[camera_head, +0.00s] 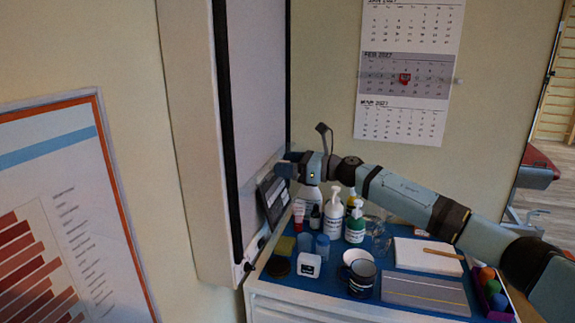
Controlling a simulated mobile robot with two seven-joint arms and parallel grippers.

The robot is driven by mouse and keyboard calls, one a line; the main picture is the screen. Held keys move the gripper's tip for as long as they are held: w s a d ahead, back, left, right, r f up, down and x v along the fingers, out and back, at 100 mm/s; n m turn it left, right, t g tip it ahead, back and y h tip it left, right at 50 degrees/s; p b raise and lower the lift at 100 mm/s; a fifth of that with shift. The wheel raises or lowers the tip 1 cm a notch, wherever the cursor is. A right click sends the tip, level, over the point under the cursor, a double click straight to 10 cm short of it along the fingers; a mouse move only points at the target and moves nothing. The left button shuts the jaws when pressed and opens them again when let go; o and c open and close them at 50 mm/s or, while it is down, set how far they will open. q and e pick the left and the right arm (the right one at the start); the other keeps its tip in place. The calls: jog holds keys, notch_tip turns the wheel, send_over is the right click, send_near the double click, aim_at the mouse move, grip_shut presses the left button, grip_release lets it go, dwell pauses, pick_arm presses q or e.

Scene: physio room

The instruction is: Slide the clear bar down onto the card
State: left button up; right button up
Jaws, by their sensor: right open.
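A thin see-through strip with a red window (405,78) crosses the middle month of the wall calendar (400,120). I cannot tell whether it is the clear bar of the task. No card can be made out for certain. My right gripper (283,166) is far left of the calendar strip, at the pale panel of the tall cabinet, above a dark tablet-like thing (273,198). It is open. What lies between or just behind its fingers is too small and dark to make out. My left gripper is not in view.
The tall white cabinet (190,130) stands left of my right gripper. Below my arm, a blue-topped cart (335,290) holds pump bottles (333,215), a mug (362,278), a white pad (428,256) and a tray of coloured balls (490,290). Little of its top is free.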

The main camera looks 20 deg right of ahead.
pick_arm(q)
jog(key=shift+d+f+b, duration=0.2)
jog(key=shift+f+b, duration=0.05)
jog(key=shift+b, duration=0.55)
pick_arm(e)
jog(key=v, duration=1.3)
jog(key=shift+s+d, duration=0.25)
jog(key=shift+d, duration=0.05)
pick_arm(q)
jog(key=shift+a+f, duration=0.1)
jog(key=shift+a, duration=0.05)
pick_arm(e)
jog(key=shift+f, duration=0.1)
